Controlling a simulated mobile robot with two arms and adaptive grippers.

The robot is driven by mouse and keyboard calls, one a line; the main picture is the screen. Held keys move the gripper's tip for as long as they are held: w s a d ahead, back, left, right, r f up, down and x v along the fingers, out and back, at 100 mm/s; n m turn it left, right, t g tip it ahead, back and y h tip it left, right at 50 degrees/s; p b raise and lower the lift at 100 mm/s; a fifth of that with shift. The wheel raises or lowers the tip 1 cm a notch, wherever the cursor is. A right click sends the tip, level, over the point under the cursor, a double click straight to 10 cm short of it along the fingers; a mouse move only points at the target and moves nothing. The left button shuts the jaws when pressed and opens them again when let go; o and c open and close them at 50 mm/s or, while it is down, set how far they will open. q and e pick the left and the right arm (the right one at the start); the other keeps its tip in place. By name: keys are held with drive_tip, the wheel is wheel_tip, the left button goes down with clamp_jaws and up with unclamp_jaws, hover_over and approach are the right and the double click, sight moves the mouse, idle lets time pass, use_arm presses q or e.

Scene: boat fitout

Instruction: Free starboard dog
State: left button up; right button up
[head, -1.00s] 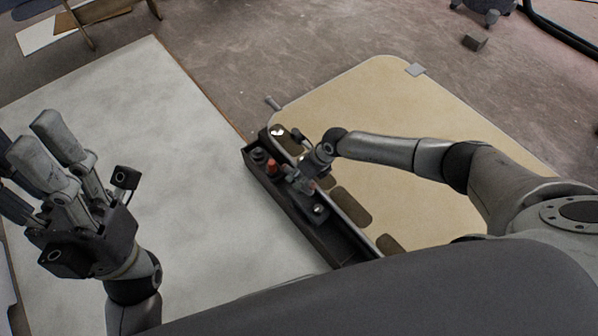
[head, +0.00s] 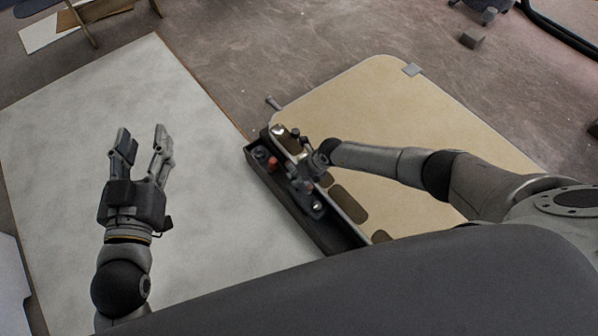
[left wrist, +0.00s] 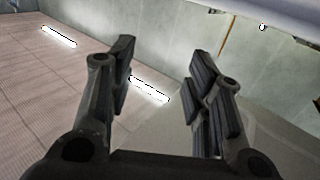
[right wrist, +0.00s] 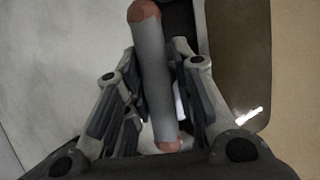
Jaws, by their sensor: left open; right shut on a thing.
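My right gripper (head: 304,178) is low over the black trough beside the tan panel (head: 400,115). In the right wrist view it is shut on a grey bar with reddish ends (right wrist: 153,75), which stands lengthwise between the fingers. The fingers hide part of the bar, and I cannot tell whether it is attached to something below. My left gripper (head: 142,140) is open and empty above the pale board; its spread fingers also show in the left wrist view (left wrist: 160,75). I cannot tell which fitting is the starboard dog.
The black trough (head: 325,237) holds small dark parts and a red piece (head: 273,162). The pale board (head: 65,150) is bare.

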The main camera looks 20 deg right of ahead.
use_arm(q)
drive_tip(key=shift+s+a+f+g+p, duration=0.2)
drive_tip(key=shift+f+g, duration=0.4)
drive_tip(key=shift+f, duration=0.4)
drive_tip(key=shift+s+a+f+g+p, duration=0.1)
drive_tip(key=shift+s+a+f+g, duration=0.1)
drive_tip(key=shift+f+g, duration=0.6)
use_arm(e)
drive_tip(key=shift+s+a+f, duration=0.1)
drive_tip(key=shift+s+a, duration=0.2)
drive_tip(key=shift+a, duration=0.2)
use_arm(q)
drive_tip(key=shift+f, duration=0.15)
use_arm(e)
drive_tip(key=o, duration=0.9)
drive_tip(key=shift+w, duration=0.1)
use_arm(q)
drive_tip(key=shift+y, duration=0.4)
use_arm(e)
drive_tip(key=shift+d, duration=0.1)
drive_tip(key=shift+w+d, duration=0.15)
drive_tip(key=shift+d+r, duration=0.2)
drive_tip(key=shift+r, duration=0.25)
drive_tip(key=shift+s+v, duration=0.15)
drive_tip(key=shift+v, duration=2.6)
drive_tip(key=shift+s+v, duration=0.1)
drive_tip(key=shift+v, duration=2.7)
drive_tip(key=shift+a, duration=0.2)
